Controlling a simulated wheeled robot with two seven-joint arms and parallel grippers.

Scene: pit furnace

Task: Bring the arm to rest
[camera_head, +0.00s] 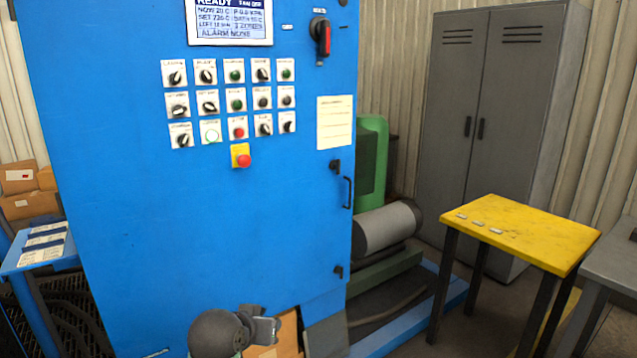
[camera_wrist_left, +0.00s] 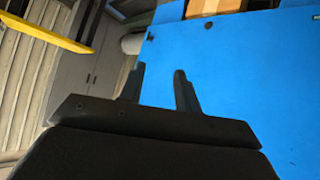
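The blue control cabinet (camera_head: 110,230) fills the left and middle of the head view, with a lit display (camera_head: 230,20), rows of knobs and buttons and a red stop button (camera_head: 243,160) on a yellow plate. What looks like my left gripper (camera_head: 265,330) shows small at the bottom of the head view, low in front of the cabinet. In the left wrist view its two dark fingers (camera_wrist_left: 160,85) stand apart with nothing between them, and the blue cabinet face (camera_wrist_left: 240,80) lies behind and to the right. My right gripper is in no view.
A yellow table (camera_head: 530,225) with several small pale pieces stands at the right, before a grey locker (camera_head: 490,120). A grey table (camera_head: 615,260) is at the right edge. Green machinery (camera_head: 372,160) is beside the cabinet. A cardboard box (camera_head: 288,335) is low near the gripper.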

